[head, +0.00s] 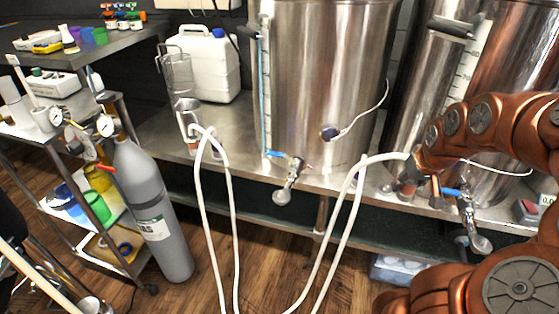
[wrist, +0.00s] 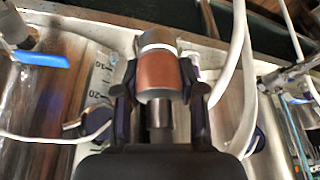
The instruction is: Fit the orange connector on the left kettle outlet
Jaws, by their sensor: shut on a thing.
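The orange connector (wrist: 160,72), a short cylinder with a copper-orange band and a grey end, is between the two fingers of my gripper (wrist: 160,88) in the wrist view. In the head view my gripper (head: 408,176) is shut on it, and a little of the connector (head: 407,193) shows below. A white hose runs up to the gripper. The left kettle (head: 325,75) is a big steel vessel. Its outlet (head: 288,180) points down at its front under a blue lever, well left of the gripper and apart from the connector. It also shows in the wrist view (wrist: 285,74), at the right.
The right kettle's outlet (head: 467,212) with a blue lever is close beside my gripper. The white hose (head: 338,240) hangs in loops below the bench. A grey gas cylinder (head: 155,210), a cart and a white jug (head: 207,65) stand at the left.

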